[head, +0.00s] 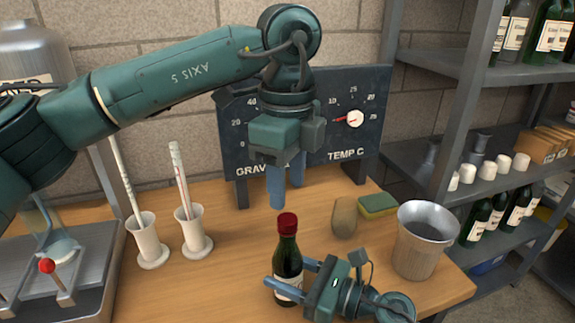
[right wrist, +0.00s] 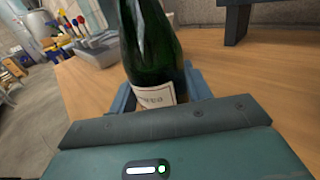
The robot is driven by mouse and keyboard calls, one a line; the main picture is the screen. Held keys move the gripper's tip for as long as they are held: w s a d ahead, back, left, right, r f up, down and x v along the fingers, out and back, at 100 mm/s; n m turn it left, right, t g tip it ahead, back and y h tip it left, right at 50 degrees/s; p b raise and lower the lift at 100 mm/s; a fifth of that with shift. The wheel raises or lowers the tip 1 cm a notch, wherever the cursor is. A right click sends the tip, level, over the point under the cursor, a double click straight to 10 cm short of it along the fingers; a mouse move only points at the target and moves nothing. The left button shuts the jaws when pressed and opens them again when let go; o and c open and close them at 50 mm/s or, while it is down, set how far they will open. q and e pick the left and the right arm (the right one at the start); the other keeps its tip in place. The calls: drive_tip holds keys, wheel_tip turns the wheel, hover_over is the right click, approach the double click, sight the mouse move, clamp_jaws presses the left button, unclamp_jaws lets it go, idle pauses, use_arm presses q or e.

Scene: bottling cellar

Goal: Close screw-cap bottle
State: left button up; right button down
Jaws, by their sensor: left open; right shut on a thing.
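A dark green bottle (head: 287,258) stands upright on the wooden table in the head view, with a red cap (head: 287,223) sitting on its neck. I cannot tell how tightly the cap sits. My right gripper (head: 287,277) is shut on the bottle's lower body, with its blue fingers on both sides. The right wrist view shows the bottle (right wrist: 148,45) and its pale label between the fingers (right wrist: 160,92); its top is out of that view. My left gripper (head: 286,190) is open and empty, pointing down above the cap, apart from it.
A dark gauge panel (head: 345,140) stands behind. Two white cylinders (head: 147,240) (head: 193,232) hold thin rods at left. A beige rounded object (head: 344,217), a sponge (head: 377,206) and a metal bucket (head: 424,240) are at right. Shelves (head: 440,195) with bottles stand beyond.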

sight(287, 218)
use_arm(q)
wheel_tip(287, 218, down, 6)
drive_tip(key=shift+r, duration=0.1)
idle(0.4)
